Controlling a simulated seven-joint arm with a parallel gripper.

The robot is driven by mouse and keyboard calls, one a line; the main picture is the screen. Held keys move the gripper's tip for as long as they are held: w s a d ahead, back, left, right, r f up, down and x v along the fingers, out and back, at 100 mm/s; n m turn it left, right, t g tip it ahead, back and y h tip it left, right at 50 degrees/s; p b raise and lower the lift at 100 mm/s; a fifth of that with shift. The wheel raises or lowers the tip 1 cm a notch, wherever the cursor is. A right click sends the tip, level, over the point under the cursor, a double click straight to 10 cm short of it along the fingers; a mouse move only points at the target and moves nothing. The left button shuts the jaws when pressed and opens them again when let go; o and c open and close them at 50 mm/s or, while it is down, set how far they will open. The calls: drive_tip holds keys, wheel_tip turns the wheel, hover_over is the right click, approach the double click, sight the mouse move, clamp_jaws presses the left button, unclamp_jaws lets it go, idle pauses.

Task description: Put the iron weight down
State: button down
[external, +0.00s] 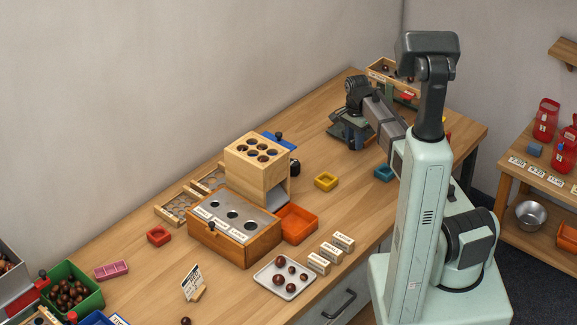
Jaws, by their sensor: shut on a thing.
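My gripper (352,138) is at the far part of the wooden table, pointing down close to the tabletop. It is shut on a small dark thing, which appears to be the iron weight; my gripper and wrist mostly hide it. I cannot tell whether the weight touches the surface below. A grey-green flat thing shows around the fingers, but its shape is unclear.
A wooden box with holes (258,160), an orange tray (300,226) and a chestnut tray (269,285) stand to the left. A wooden bin (380,72) is behind.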

sight(352, 140)
wheel_tip(352, 140, up, 3)
drive_tip(key=shift+a+f, duration=0.1)
drive_tip(key=shift+f, duration=0.05)
drive_tip(key=shift+s+a+r, duration=0.15)
drive_tip(key=shift+a+r, duration=0.05)
drive_tip(key=shift+a, duration=0.15)
drive_tip(key=w+a+n, duration=0.1)
drive_tip(key=w+a, duration=0.3)
drive_tip(key=a, duration=0.7)
drive_tip(key=w+a, duration=0.5)
drive_tip(key=a, duration=0.6)
wheel_tip(352, 140, down, 10)
drive_tip(key=shift+s+d+r, duration=0.1)
drive_tip(key=shift+r, duration=0.1)
drive_tip(key=shift+f, duration=0.1)
drive_tip(key=c, duration=0.8)
unclamp_jaws()
